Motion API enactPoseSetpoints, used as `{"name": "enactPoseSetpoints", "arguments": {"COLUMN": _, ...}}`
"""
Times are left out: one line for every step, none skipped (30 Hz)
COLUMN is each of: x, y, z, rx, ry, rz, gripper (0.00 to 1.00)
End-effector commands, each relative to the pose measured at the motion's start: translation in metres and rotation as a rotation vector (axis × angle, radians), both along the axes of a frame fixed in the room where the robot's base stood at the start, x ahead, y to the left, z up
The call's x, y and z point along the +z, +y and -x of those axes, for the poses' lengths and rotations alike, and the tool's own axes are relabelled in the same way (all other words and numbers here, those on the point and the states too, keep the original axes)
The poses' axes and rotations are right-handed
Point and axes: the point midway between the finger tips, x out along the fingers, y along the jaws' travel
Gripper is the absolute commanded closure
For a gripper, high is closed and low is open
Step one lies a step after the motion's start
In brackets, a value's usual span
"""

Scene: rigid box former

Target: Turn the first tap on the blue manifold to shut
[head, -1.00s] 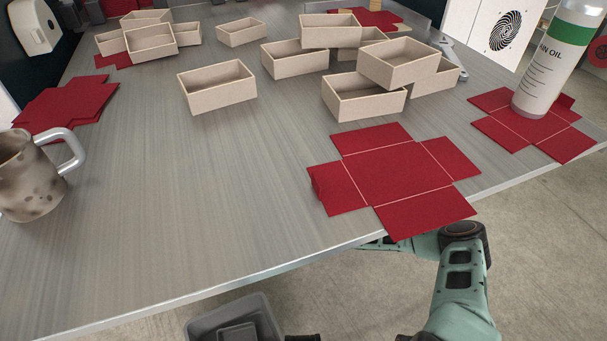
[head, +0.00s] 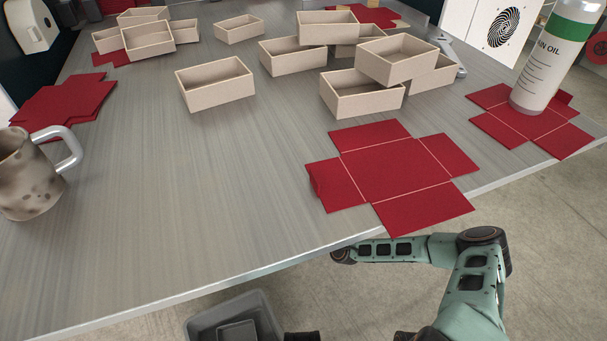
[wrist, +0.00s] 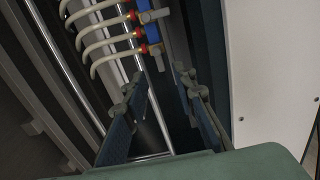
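The blue manifold (wrist: 150,32) shows at the top of the wrist view, with red and orange collars and pale hoses curving off its left side. A grey tap (wrist: 154,16) sits near the top edge, and another grey fitting (wrist: 157,49) lies lower. I cannot tell which tap is the first, nor how its handle is set. My gripper (wrist: 161,82) is open and empty, its two fingers apart below the manifold in the picture, touching no tap. The manifold and my gripper do not show in the head view.
A metal table (head: 200,200) holds red flat box blanks (head: 395,170), several beige trays (head: 215,85), a stained mug (head: 25,175) and an oil bottle (head: 550,60). A grey bin (head: 235,315) stands below the table's front edge. A white panel (wrist: 270,70) is at the wrist view's right.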

Motion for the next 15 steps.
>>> {"name": "enactPoseSetpoints", "arguments": {"x": 0.000, "y": -0.006, "z": 0.010, "rx": -0.002, "ry": 0.002, "rz": -0.001, "gripper": 0.75}}
{"name": "enactPoseSetpoints", "arguments": {"x": 0.000, "y": -0.008, "z": 0.016, "rx": -0.001, "ry": 0.002, "rz": -0.001, "gripper": 0.75}}
{"name": "enactPoseSetpoints", "arguments": {"x": 0.000, "y": -0.011, "z": 0.024, "rx": -0.001, "ry": 0.000, "rz": -0.001, "gripper": 0.75}}
{"name": "enactPoseSetpoints", "arguments": {"x": 0.000, "y": -0.013, "z": 0.029, "rx": -0.001, "ry": 0.000, "rz": 0.000, "gripper": 0.75}}
{"name": "enactPoseSetpoints", "arguments": {"x": 0.001, "y": -0.015, "z": 0.033, "rx": -0.001, "ry": 0.000, "rz": -0.001, "gripper": 0.75}}
{"name": "enactPoseSetpoints", "arguments": {"x": 0.000, "y": -0.018, "z": 0.039, "rx": -0.002, "ry": 0.001, "rz": -0.001, "gripper": 0.75}}
{"name": "enactPoseSetpoints", "arguments": {"x": 0.000, "y": -0.019, "z": 0.043, "rx": 0.000, "ry": 0.001, "rz": -0.001, "gripper": 0.75}}
{"name": "enactPoseSetpoints", "arguments": {"x": 0.000, "y": -0.020, "z": 0.047, "rx": 0.000, "ry": 0.000, "rz": 0.000, "gripper": 0.75}}
{"name": "enactPoseSetpoints", "arguments": {"x": 0.000, "y": -0.022, "z": 0.050, "rx": -0.001, "ry": -0.001, "rz": 0.000, "gripper": 0.75}}
{"name": "enactPoseSetpoints", "arguments": {"x": 0.000, "y": -0.023, "z": 0.053, "rx": -0.001, "ry": -0.001, "rz": 0.000, "gripper": 0.75}}
{"name": "enactPoseSetpoints", "arguments": {"x": 0.000, "y": -0.023, "z": 0.055, "rx": 0.000, "ry": 0.000, "rz": 0.000, "gripper": 0.75}}
{"name": "enactPoseSetpoints", "arguments": {"x": 0.000, "y": -0.024, "z": 0.057, "rx": 0.000, "ry": 0.000, "rz": -0.001, "gripper": 0.75}}
{"name": "enactPoseSetpoints", "arguments": {"x": 0.000, "y": -0.024, "z": 0.058, "rx": 0.000, "ry": 0.000, "rz": 0.000, "gripper": 0.75}}
{"name": "enactPoseSetpoints", "arguments": {"x": 0.000, "y": -0.024, "z": 0.058, "rx": 0.000, "ry": 0.000, "rz": 0.000, "gripper": 0.75}}
{"name": "enactPoseSetpoints", "arguments": {"x": 0.000, "y": -0.025, "z": 0.059, "rx": 0.000, "ry": 0.000, "rz": 0.000, "gripper": 0.75}}
